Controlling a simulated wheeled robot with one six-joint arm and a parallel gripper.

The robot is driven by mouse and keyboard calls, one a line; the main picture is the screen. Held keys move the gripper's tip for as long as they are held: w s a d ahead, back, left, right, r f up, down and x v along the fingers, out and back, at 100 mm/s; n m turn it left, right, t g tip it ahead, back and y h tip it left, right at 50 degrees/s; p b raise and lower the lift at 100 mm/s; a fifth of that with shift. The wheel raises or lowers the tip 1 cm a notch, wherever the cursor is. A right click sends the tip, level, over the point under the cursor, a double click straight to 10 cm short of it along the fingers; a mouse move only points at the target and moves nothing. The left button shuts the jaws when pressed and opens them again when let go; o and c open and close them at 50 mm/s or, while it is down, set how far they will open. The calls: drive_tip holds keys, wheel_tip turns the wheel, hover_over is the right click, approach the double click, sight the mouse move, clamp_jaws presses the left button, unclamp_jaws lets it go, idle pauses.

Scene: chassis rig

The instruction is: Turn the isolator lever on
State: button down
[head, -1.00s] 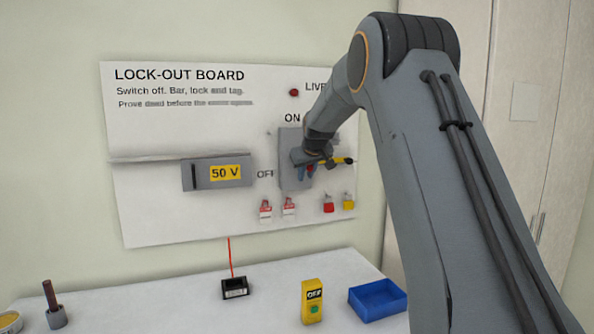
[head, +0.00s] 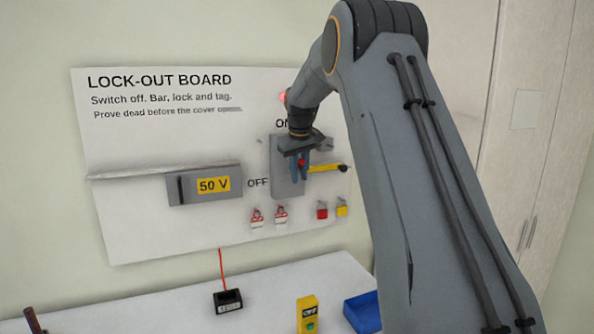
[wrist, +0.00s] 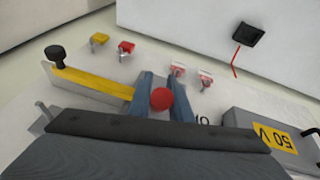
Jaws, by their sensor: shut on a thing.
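The isolator is a grey plate (head: 286,185) on the lock-out board, with OFF to its left and ON above it, partly hidden. The lever's red knob (head: 301,162) shows in front of the plate. My gripper (head: 299,170) points down there, shut on the knob. In the wrist view the red knob (wrist: 162,99) sits between the two blue-grey fingers (wrist: 162,104). The lever's shaft is hidden. The lamp (head: 283,97) above glows pinkish red; my arm hides its label.
A yellow bar (head: 325,168) with a black knob sticks out right of the plate, close to my fingers. Padlocks and tags (head: 281,214) hang below. A grey 50 V cover (head: 204,186) is left. A black unit (head: 228,300), a yellow tester (head: 307,314) and a blue tray (head: 362,312) stand on the bench.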

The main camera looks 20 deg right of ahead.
drive_tip(key=shift+w+r+g+p, duration=0.2)
drive_tip(key=shift+r+g+p, duration=0.1)
drive_tip(key=shift+r+g, duration=0.5)
drive_tip(key=shift+g, duration=0.3)
drive_tip(key=c, duration=1.6)
unclamp_jaws()
drive_tip(key=b+v, duration=0.3)
drive_tip(key=v, duration=0.4)
drive_tip(key=shift+s+r, duration=0.15)
drive_tip(key=shift+r, duration=0.2)
